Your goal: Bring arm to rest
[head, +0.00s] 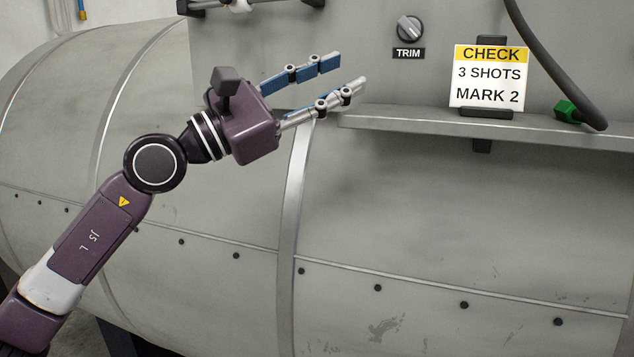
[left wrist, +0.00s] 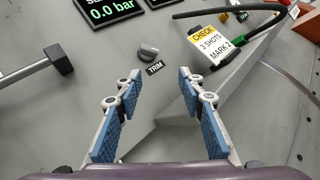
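My left arm reaches up from the lower left in the head view. Its gripper (head: 345,75) is open and empty, in front of the grey press body and left of the TRIM knob. The blue finger pads stand apart in the left wrist view (left wrist: 163,95), with nothing between them but the press surface behind. My right gripper is in neither view.
The TRIM knob (head: 410,29) sits on the panel. A CHECK card (head: 489,77) stands at a narrow ledge (head: 420,122). A pressure display (left wrist: 108,12) reads 0.0 bar.

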